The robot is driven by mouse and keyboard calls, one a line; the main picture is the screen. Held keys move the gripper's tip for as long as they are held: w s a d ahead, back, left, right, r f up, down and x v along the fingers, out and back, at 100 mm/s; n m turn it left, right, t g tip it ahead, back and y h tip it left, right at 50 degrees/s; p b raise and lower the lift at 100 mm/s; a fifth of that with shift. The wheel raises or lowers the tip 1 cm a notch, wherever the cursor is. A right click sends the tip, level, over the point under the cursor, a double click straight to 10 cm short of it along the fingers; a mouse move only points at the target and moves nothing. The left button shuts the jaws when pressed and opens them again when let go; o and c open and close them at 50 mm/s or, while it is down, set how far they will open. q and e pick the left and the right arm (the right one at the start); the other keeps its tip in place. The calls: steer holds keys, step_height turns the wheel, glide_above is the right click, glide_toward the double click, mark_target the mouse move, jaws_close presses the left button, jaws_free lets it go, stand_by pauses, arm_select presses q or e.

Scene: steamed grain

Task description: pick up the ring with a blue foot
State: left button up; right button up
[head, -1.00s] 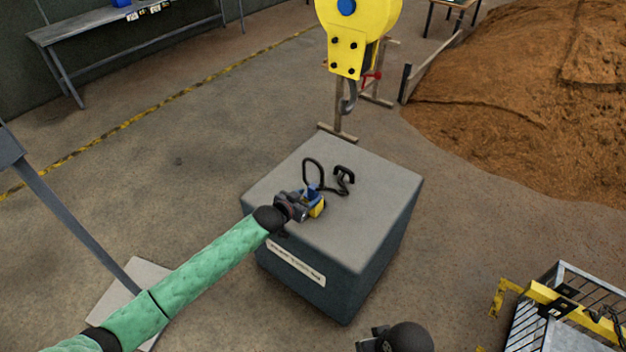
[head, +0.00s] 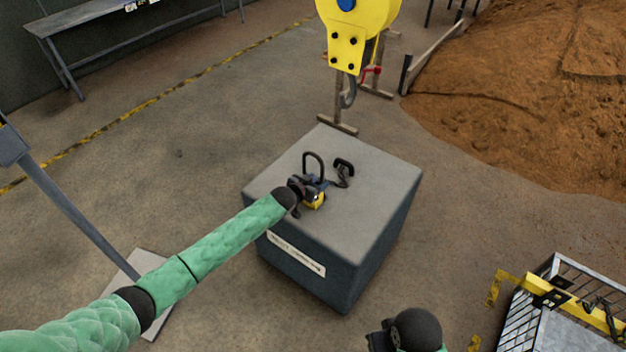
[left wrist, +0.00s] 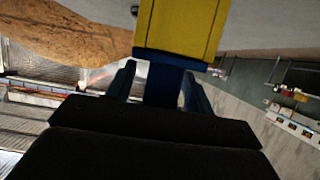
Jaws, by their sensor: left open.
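A dark upright ring (head: 313,157) stands on top of the grey block (head: 362,205), with blue and yellow parts at its base, partly hidden by my left gripper (head: 308,190). In the left wrist view a yellow body (left wrist: 180,28) has a blue band (left wrist: 170,60) and a blue part (left wrist: 164,85) below it, lying between the two fingers of my left gripper (left wrist: 160,90). The fingers are open around this blue part; contact cannot be told. My right gripper (head: 379,340) is at the bottom edge of the head view, far from the ring; its jaws are unclear.
Another black looped piece (head: 344,173) lies close right of the ring on the block. A yellow crane hook block (head: 348,50) hangs behind. A metal cage (head: 560,310) with yellow bars stands at lower right. A mound of brown earth (head: 540,100) is at upper right.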

arm_select(q)
jaws_close()
steer(key=shift+r, duration=0.15)
steer(key=shift+r, duration=0.1)
arm_select(e)
steer(key=shift+w, duration=0.1)
